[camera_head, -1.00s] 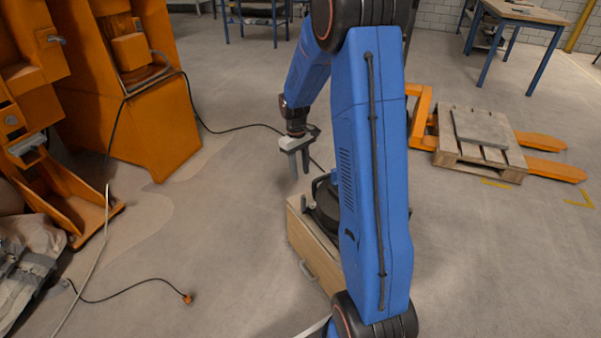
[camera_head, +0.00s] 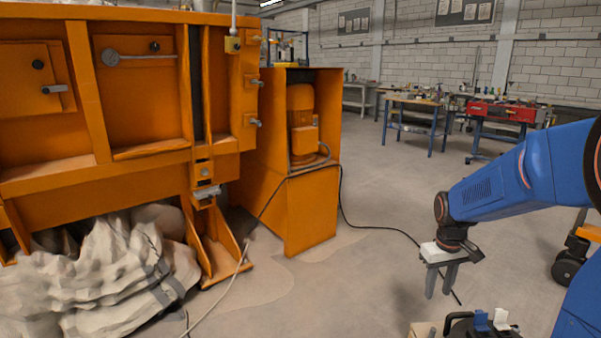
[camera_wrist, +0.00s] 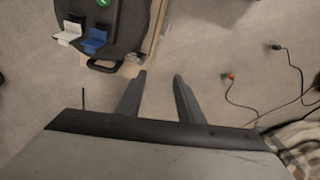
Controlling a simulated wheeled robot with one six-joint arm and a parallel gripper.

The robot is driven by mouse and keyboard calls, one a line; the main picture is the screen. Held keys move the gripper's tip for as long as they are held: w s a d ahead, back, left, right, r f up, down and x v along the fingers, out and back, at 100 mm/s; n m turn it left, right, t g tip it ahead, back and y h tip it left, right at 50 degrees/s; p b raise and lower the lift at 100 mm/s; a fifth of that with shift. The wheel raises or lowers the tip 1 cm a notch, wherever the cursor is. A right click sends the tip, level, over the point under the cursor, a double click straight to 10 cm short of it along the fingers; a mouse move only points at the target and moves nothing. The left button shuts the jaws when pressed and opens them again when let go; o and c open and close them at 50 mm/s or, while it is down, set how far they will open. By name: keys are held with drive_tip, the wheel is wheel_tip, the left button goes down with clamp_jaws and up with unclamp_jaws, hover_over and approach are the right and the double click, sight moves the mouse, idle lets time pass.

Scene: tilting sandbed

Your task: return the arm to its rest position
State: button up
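My arm is blue with dark joints and reaches in from the right in the head view. My gripper (camera_head: 441,281) hangs pointing down from its end, above and slightly left of a black device on a wooden box. In the wrist view my gripper (camera_wrist: 160,78) has its two grey fingers apart with nothing between them, only bare floor below. The black device (camera_wrist: 112,25) with a blue clip and a white clip lies just beyond the fingers. It also shows at the bottom of the head view (camera_head: 480,325).
An orange machine (camera_head: 130,85) fills the left, with crumpled grey-white sheeting (camera_head: 110,275) under it. An orange cabinet (camera_head: 312,215) with a motor stands beside it. A black cable (camera_head: 372,229) crosses the floor. Workbenches (camera_head: 415,115) stand at the back.

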drive_tip(key=s+a+r+t, duration=0.1)
drive_tip(key=s+a+r, duration=0.2)
drive_tip(key=s, duration=0.5)
drive_tip(key=s+a+r+m+t, duration=0.1)
drive_tip(key=s+a+r+t, duration=0.1)
drive_tip(key=s, duration=0.6)
drive_tip(key=s+a+r+t, duration=0.1)
drive_tip(key=s+a+r, duration=0.3)
drive_tip(key=s, duration=0.5)
drive_tip(key=shift+a+r+m, duration=0.2)
drive_tip(key=shift+r+m, duration=0.1)
drive_tip(key=shift+r, duration=0.05)
drive_tip(key=shift+s, duration=0.1)
